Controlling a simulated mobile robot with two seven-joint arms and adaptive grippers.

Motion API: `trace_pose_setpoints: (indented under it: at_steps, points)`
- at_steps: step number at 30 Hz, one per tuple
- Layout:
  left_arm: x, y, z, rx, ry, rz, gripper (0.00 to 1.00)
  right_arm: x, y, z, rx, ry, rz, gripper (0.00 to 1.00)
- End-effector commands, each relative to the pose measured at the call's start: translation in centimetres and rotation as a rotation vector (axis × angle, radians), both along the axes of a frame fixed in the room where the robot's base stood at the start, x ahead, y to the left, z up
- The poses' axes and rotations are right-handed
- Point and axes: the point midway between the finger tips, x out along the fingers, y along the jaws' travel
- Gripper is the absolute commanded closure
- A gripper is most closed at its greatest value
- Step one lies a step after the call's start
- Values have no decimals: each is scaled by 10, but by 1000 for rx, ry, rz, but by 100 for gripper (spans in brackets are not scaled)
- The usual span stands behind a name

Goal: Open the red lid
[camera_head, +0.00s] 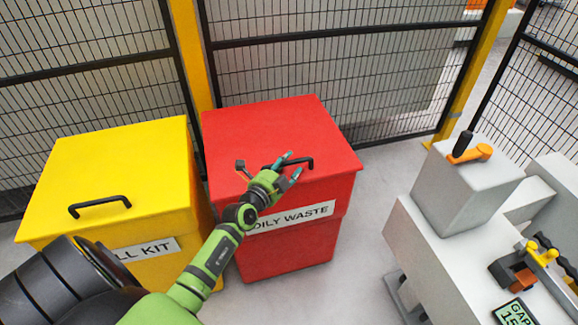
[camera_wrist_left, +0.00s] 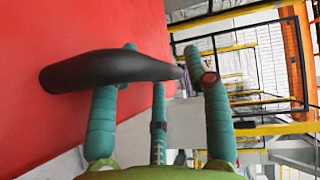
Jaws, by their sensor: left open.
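The red lid (camera_head: 265,128) lies closed on the red bin labelled "OILY WASTE" (camera_head: 290,250). Its black bar handle (camera_head: 305,162) is near the lid's front edge. My left gripper (camera_head: 287,170) is open at the handle, partly covering its left part in the head view. In the left wrist view the handle (camera_wrist_left: 110,68) crosses in front of the left teal finger, and the right finger (camera_wrist_left: 215,105) stands past the handle's right end. The red lid (camera_wrist_left: 60,110) fills the left of that view. I cannot tell whether the fingers touch the handle. My right gripper is not in view.
A yellow bin (camera_head: 120,160) with a black handle stands close on the left. A mesh fence (camera_head: 330,60) with a yellow post is behind the bins. A grey machine (camera_head: 465,195) stands at the right, with bare floor (camera_head: 368,225) between it and the red bin.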

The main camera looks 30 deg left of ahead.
Motion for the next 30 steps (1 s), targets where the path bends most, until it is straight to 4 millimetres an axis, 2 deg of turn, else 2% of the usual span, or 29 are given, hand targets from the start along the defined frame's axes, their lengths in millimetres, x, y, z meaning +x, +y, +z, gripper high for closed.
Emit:
trace_pose_setpoints:
  at_steps: [3, 12, 14, 15, 16, 25, 30]
  points:
    - [10, 1, -2, 1, -1, 0, 51, 5, 0, -1, 0, -12, 2, 60]
    - [12, 1, -2, 1, 0, 1, 51, 7, 0, 0, 1, -15, 2, 60]
    - [12, 1, -2, 1, 0, 1, 75, 7, 0, 0, 1, -15, 2, 60]
    - [12, 1, -2, 1, 0, 1, 91, 7, 0, 0, 1, -15, 2, 60]
    - [12, 1, -2, 1, 1, 0, 100, 7, 0, 0, 1, -15, 2, 60]
    - [12, 1, 1, -4, 2, 0, 100, 7, 0, 3, 1, -14, 2, 60]
    - [12, 4, 11, -15, 10, 0, 100, -1, -2, 11, -4, 8, -1, 60]
